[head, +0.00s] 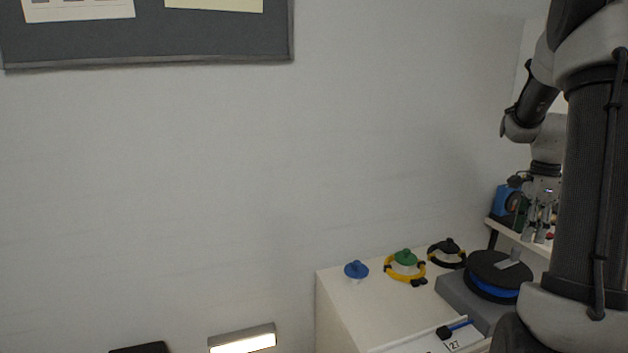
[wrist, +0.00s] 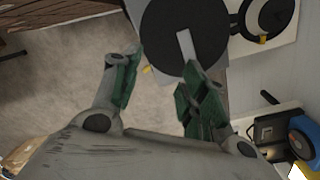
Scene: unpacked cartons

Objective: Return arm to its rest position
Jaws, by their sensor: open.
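My gripper (wrist: 158,88) is open in the wrist view, with its dark green finger pads apart and nothing between them. In the head view my gripper (head: 541,222) hangs at the right, partly hidden behind my own arm, above and behind a black disc (head: 497,272) with a blue band. The disc also shows beyond the fingers in the wrist view (wrist: 165,35), with a small grey strip on its top. I cannot tell how high my gripper is above the surfaces below it.
A white cabinet (head: 345,312) bears a blue knob (head: 356,270), a green knob with a yellow ring (head: 405,257) and a black ring (head: 446,253). A shelf with a blue device (head: 505,200) is at the right.

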